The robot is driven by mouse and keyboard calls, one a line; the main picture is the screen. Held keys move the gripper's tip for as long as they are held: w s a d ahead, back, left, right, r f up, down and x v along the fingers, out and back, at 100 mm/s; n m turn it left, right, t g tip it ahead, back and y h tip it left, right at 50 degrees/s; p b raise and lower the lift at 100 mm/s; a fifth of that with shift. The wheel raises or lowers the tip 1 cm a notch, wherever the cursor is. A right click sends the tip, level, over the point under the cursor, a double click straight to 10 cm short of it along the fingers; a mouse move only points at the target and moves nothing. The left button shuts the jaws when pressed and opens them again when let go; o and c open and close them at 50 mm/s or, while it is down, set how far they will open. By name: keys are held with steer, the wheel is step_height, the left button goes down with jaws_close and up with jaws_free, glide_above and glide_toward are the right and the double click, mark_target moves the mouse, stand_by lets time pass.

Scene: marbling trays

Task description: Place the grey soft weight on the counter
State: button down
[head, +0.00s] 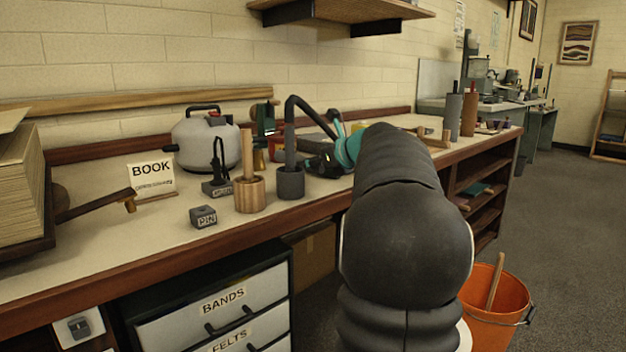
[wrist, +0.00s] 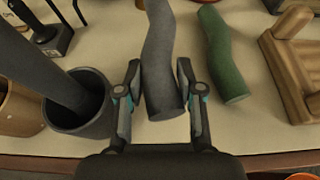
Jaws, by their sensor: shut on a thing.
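The grey soft weight (wrist: 164,75) is a dark grey, slightly bent soft cylinder in the middle of the wrist view. My gripper (wrist: 160,68) has one finger on each side of it and is shut on it. Its near end points toward the counter's front edge. The pale counter top (wrist: 262,135) lies below; I cannot tell whether the weight touches it. In the head view my gripper (head: 325,160) is over the counter (head: 240,222), partly behind my arm, and I cannot make out the weight there.
A green soft weight (wrist: 222,55) lies just right, with a wooden stand (wrist: 290,65) beyond it. A dark grey pot with a thick handle (wrist: 78,108) stands close on the left. A wooden pot (head: 249,194) and small grey block (head: 203,217) stand farther left.

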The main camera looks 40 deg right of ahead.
mark_target(313, 187)
steer(key=shift+f+b, duration=0.6)
steer(key=shift+f, duration=1.25)
steer(key=shift+f, duration=0.15)
steer(key=c, duration=1)
jaws_free()
steer(key=shift+r, duration=0.2)
steer(key=p+v, duration=0.1)
steer(key=v, duration=1.1)
